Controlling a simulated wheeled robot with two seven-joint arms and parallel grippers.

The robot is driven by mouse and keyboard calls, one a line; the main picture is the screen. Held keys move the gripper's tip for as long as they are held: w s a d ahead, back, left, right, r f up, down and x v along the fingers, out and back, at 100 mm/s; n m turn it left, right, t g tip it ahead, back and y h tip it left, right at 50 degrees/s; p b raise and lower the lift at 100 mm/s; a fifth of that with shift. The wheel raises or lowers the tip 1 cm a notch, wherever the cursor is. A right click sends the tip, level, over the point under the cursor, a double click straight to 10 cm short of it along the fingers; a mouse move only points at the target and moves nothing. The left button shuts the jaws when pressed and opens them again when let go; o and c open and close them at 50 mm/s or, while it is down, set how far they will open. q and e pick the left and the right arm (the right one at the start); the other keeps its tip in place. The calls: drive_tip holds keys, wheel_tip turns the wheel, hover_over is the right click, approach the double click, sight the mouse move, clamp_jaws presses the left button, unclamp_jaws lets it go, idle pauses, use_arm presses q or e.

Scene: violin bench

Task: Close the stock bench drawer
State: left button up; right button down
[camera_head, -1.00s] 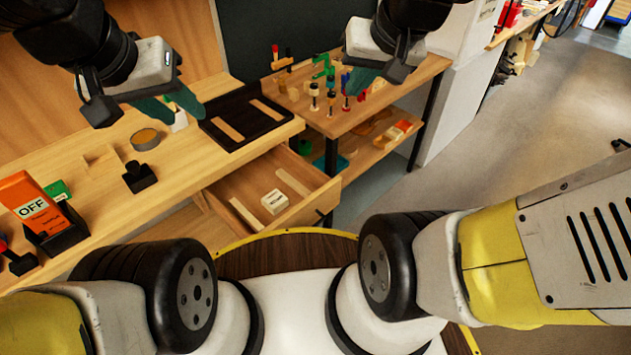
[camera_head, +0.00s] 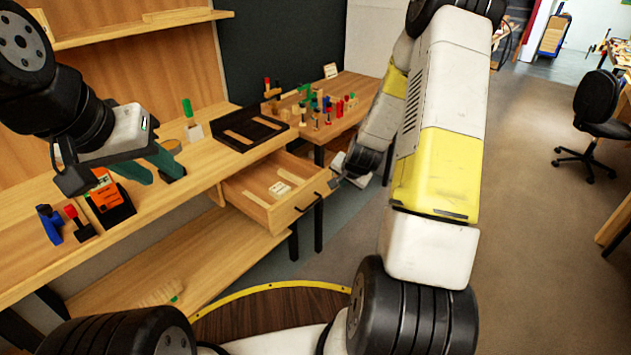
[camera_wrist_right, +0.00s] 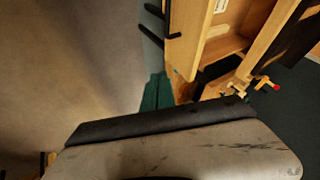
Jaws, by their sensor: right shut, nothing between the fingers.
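The stock bench drawer (camera_head: 293,206) is pulled out of the wooden bench. A pale block (camera_head: 280,188) and wooden strips lie in it, and a dark bar handle (camera_head: 308,202) is on its front. My right gripper (camera_head: 336,180) is at the right end of the drawer front, partly hidden by its own wrist. In the right wrist view its green fingers (camera_wrist_right: 157,92) are together and empty, beside the drawer front (camera_wrist_right: 186,48). I cannot tell whether they touch it. My left gripper (camera_head: 152,166) is open and empty above the bench top, away from the drawer.
A black tray (camera_head: 250,128) sits on the bench above the drawer. An orange OFF block (camera_head: 106,196) and small tools stand at the left of the bench. A side table (camera_head: 352,88) with several small tools is behind the drawer. Open floor (camera_head: 540,200) lies to the right.

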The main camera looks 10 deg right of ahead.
drive_tip(key=f, duration=0.1)
approach(325, 189)
wheel_tip(325, 189, down, 3)
drive_tip(key=d, duration=0.2)
drive_tip(key=shift+w+a+f, duration=0.15)
drive_tip(key=shift+w+a, duration=0.35)
drive_tip(key=shift+w, duration=0.2)
drive_tip(key=shift+w+a+f, duration=0.15)
drive_tip(key=shift+w+a, duration=0.3)
drive_tip(key=shift+w, duration=0.2)
